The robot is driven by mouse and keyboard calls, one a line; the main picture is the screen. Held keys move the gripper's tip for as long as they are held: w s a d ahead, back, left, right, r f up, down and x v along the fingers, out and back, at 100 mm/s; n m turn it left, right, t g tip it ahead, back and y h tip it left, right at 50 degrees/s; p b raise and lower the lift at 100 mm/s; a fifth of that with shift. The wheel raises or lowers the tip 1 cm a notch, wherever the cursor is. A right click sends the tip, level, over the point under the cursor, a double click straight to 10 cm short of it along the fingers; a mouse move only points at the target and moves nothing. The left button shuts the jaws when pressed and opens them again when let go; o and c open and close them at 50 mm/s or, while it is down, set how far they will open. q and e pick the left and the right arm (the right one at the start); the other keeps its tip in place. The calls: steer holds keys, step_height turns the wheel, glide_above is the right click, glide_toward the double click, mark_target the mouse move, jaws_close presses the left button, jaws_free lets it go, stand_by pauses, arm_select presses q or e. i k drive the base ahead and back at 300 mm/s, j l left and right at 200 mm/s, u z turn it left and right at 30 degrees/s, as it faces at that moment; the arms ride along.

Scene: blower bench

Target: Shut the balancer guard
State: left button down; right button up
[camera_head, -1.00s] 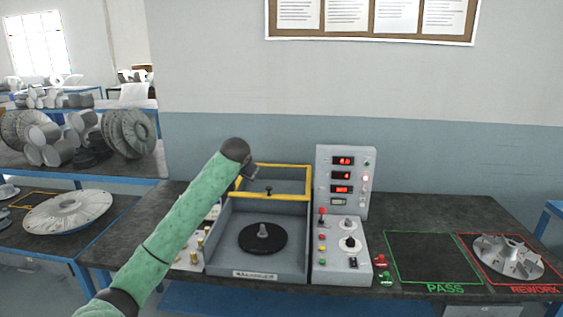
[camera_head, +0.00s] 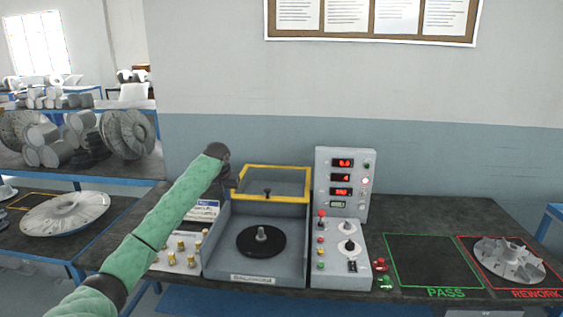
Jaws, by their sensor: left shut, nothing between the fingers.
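The balancer (camera_head: 213,265) is a grey open-topped box on the bench, with a black round plate and a short spindle (camera_head: 262,238) inside. Its guard (camera_head: 285,199), a yellow-edged frame with a clear pane, stands raised at the back of the box. A small black knob (camera_head: 267,192) sits at the guard's lower edge. My left gripper (camera_head: 231,184) is shut and empty at the left end of the guard. It is small and dark, and I cannot tell whether it touches the yellow frame. My right gripper is not in view.
A control panel (camera_head: 344,185) with red displays, knobs and buttons stands right of the balancer. A green PASS square (camera_head: 432,262) is empty. A finned metal wheel (camera_head: 508,260) lies in the red REWORK square. Several brass weights (camera_head: 181,246) stand on a tray at left.

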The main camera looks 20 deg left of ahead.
mark_target(240, 196)
steer(key=i, duration=1.95)
